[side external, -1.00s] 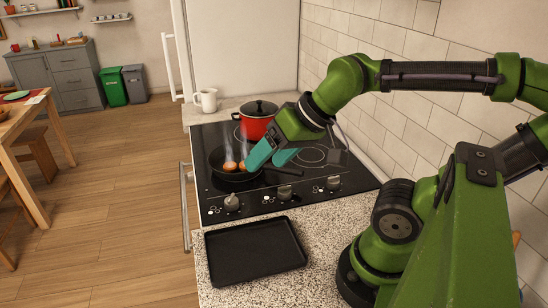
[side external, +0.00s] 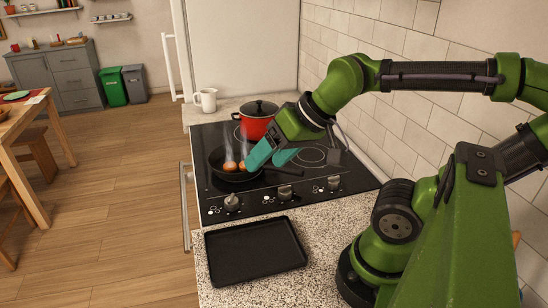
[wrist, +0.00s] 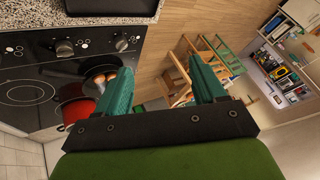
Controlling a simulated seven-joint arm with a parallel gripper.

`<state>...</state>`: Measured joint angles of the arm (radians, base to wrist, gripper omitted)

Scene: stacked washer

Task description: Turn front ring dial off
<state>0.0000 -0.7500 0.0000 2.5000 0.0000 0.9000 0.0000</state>
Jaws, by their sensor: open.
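Three dials sit in a row along the front of the black cooktop (side external: 212,188): a left dial (side external: 232,202), a middle dial (side external: 284,192) and a right dial (side external: 333,183). I cannot tell which one serves the front ring, or their exact settings. In the wrist view two dials show clearly, one (wrist: 64,49) and another (wrist: 121,43). My gripper (side external: 273,156) is open and empty, with teal fingers above the pan's handle side. It appears apart from the dials.
A red pot (side external: 254,127) with a black lid stands at the back of the cooktop. A black tray (side external: 254,251) lies on the speckled counter (side external: 318,237) in front of the dials. A white jug (side external: 206,99) stands beyond the cooktop. A tiled wall (side external: 400,125) runs along the right.

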